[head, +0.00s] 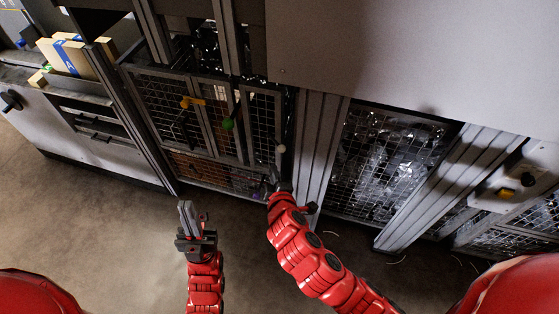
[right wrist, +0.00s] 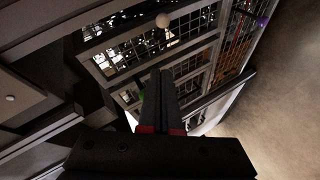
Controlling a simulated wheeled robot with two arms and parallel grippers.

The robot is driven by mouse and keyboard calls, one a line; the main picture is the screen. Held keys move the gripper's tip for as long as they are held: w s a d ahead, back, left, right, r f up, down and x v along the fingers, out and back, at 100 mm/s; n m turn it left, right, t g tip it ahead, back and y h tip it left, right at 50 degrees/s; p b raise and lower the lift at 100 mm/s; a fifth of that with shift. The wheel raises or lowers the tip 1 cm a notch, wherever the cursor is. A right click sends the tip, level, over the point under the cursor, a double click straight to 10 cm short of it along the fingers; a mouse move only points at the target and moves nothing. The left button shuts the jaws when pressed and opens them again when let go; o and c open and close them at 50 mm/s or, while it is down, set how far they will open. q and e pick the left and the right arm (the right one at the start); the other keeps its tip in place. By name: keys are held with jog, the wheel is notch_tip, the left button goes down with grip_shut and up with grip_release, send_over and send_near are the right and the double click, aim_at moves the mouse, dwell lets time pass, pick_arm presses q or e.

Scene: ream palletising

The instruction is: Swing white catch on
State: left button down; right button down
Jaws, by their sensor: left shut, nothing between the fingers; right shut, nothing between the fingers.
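The white catch shows as a small pale round knob (head: 281,149) at the right edge of the mesh door (head: 262,125) in the head view. In the right wrist view the white knob (right wrist: 163,20) is near the top, beyond the fingertips and apart from them. My right gripper (head: 273,177) is shut and empty, just below the white knob at the door's lower right; it also shows in the right wrist view (right wrist: 161,75). My left gripper (head: 185,206) is shut and empty over the floor, in front of the cabinet. The catch's lever is too small to make out.
A grey ribbed post (head: 319,145) stands right of my right gripper. A shelf with boxes (head: 70,55) is at far left. The floor (head: 110,200) in front is clear.

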jog(key=p, duration=0.2)
send_near(276, 143)
jog(key=w+a+f, duration=0.1)
jog(key=w, duration=0.1)
jog(key=shift+w+d+f, duration=0.2)
jog(key=shift+w+f, duration=0.25)
jog(key=shift+w, duration=0.1)
